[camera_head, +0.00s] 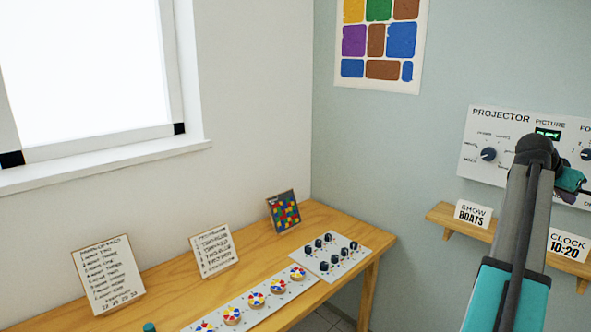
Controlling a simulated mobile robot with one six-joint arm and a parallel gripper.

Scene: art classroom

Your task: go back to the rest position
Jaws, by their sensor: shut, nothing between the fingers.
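My arm (515,240) rises from the lower right, with teal and grey links and a dark joint at its top. A teal and dark part of my arm (570,181) shows just right of that joint, in front of the projector panel (490,128). The fingers of my gripper cannot be made out; they are hidden behind the arm or out of the picture.
A wooden table (345,219) carries a strip of colour wheels (256,299), a knob plate (331,255), two text cards (214,250) and a mosaic picture (284,212). A shelf (446,218) below the panel holds BOATS (472,214) and CLOCK (568,246) cards.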

